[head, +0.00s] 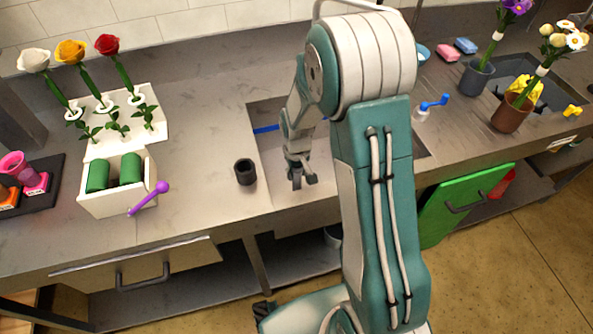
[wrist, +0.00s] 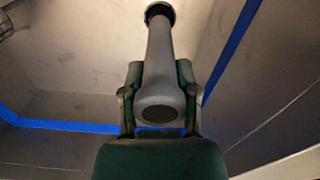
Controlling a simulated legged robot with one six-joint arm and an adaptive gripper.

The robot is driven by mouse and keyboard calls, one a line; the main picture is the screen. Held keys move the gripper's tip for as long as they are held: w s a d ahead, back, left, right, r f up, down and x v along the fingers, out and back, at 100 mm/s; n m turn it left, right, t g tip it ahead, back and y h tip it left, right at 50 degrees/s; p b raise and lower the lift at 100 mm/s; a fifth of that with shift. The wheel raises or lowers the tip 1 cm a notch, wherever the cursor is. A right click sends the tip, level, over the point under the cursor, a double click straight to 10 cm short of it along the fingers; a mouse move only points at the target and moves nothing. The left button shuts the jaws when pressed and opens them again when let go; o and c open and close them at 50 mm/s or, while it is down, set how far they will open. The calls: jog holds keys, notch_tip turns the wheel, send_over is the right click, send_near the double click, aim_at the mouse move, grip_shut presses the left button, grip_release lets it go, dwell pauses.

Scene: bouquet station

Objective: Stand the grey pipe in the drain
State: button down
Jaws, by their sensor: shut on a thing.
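My gripper (wrist: 160,80) is shut on the grey pipe (wrist: 160,60) in the wrist view, with one finger on each side of it. The pipe's near end faces the camera. Its far end meets a dark round opening with a pale rim, which looks like the drain (wrist: 168,8). I cannot tell whether the pipe's end is inside the opening or only over it.
A dark cup (head: 245,172) stands on the counter just left of the sink. A white box with green cylinders (head: 140,198) and a purple tool (head: 148,199) are further left. Flower pots (head: 512,112) stand at the far right.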

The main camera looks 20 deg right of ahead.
jog(key=shift+f, duration=0.8)
jog(key=shift+c, duration=1.3)
grip_release()
notch_tip(320, 180, up, 12)
jog(key=shift+f, duration=0.1)
